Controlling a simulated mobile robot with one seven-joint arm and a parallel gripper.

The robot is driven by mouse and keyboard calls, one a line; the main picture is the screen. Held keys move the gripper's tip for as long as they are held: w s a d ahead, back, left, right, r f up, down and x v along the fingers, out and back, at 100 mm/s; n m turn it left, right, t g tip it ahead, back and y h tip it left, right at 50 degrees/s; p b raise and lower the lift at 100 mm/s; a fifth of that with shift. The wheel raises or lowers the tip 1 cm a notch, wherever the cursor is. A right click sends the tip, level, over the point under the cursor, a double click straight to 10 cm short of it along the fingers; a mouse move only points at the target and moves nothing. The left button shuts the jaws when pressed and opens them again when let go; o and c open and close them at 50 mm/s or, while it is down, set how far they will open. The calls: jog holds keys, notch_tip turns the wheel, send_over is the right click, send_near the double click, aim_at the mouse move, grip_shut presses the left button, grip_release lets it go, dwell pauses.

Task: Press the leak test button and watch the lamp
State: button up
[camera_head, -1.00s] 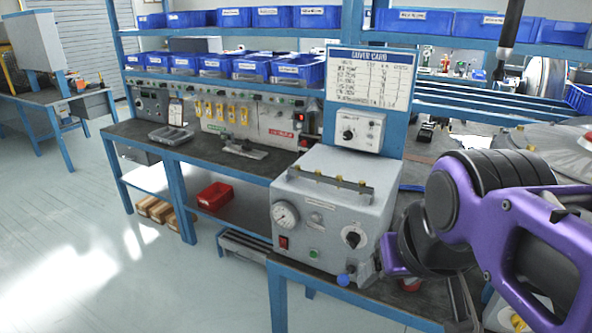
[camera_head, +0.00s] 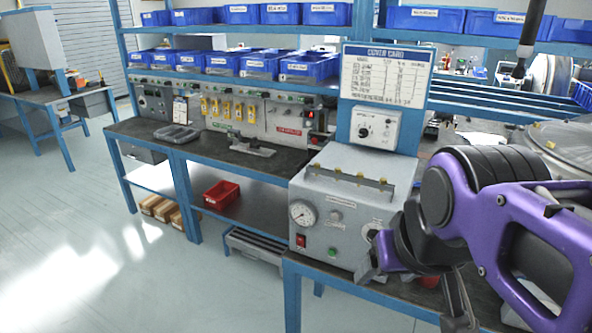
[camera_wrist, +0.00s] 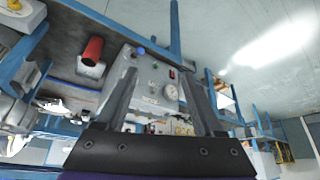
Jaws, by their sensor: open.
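The grey test box (camera_head: 352,205) has a round gauge (camera_head: 303,213), a red switch (camera_head: 300,240), a small green button or lamp (camera_head: 332,252) and a black knob (camera_head: 371,231) on its front. The labels are too small to read, so I cannot tell which part is the leak test button or the lamp. A blue round knob or button (camera_wrist: 140,51) shows at the box's lower edge in the wrist view; my arm hides it in the head view. My gripper (camera_wrist: 160,76) is open and empty, its fingers apart in front of the box's face.
The box stands on the bench with a wall dial unit (camera_head: 375,128) and a printed card (camera_head: 385,75) behind it. Blue bins (camera_head: 308,68) line the shelves. A red bin (camera_head: 221,193) sits on the lower shelf. The floor at left is clear.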

notch_tip(320, 180, down, 2)
jog(key=shift+f+b, duration=0.25)
jog(key=shift+b, duration=0.65)
